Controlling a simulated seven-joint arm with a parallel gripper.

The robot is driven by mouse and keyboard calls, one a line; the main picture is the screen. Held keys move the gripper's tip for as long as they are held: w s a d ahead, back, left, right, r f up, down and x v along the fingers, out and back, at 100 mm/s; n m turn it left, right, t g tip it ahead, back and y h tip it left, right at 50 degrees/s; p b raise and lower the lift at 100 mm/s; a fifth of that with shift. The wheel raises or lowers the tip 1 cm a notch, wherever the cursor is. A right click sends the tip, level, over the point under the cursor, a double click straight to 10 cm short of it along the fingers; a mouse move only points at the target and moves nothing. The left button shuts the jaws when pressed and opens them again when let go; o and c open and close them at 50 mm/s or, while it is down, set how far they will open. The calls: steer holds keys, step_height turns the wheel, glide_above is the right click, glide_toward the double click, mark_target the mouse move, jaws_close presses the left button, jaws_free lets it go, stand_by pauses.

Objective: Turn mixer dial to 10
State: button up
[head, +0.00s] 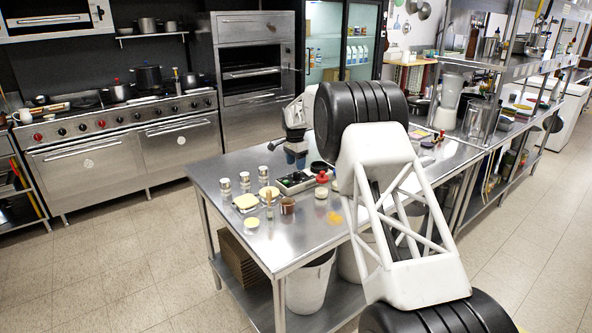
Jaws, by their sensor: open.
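My gripper (296,161) points down over the steel worktable (352,225), with two blue-grey fingers apart and nothing visible between them. My white arm hides part of the table behind it. A small dark panel-like box with a pale edge (294,183) lies on the table just below the gripper. I cannot tell whether it is the mixer, and no dial or marking can be read. A blender-like appliance with a clear jar (450,100) stands farther back at the right; no dial can be made out on it.
A steel shelf (500,65) rises at the back right. The stove (120,130) is at the left, with open floor (120,250) before it.

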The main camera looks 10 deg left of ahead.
mark_target(296, 173)
steer(key=shift+r, duration=1.65)
steer(key=shift+s+d+r, duration=0.2)
steer(key=shift+d+r, duration=0.05)
steer(key=shift+r, duration=0.15)
steer(key=s+d+r+n, duration=0.2)
steer(key=s+d+r, duration=1.1)
steer(key=s, duration=0.1)
steer(key=s+d+r+n+t, duration=0.1)
steer(key=s+d+r, duration=0.35)
steer(key=s, duration=0.45)
steer(key=s+d+r+n+t, duration=0.1)
steer(key=s+d+r, duration=0.2)
steer(key=s+d, duration=0.5)
steer(key=s+d+f+n, duration=0.1)
steer(key=s+d, duration=0.2)
steer(key=s, duration=0.9)
steer(key=s+d+f+n, duration=0.1)
steer(key=s+d+n, duration=0.15)
steer(key=s, duration=0.85)
steer(key=s+d+f, duration=0.2)
steer(key=s+f, duration=0.2)
steer(key=s, duration=0.6)
steer(key=s+d+f+n+t, duration=0.1)
steer(key=s+d+f, duration=0.1)
steer(key=s, duration=0.7)
steer(key=shift+s+f, duration=0.35)
steer(key=shift+f, duration=0.5)
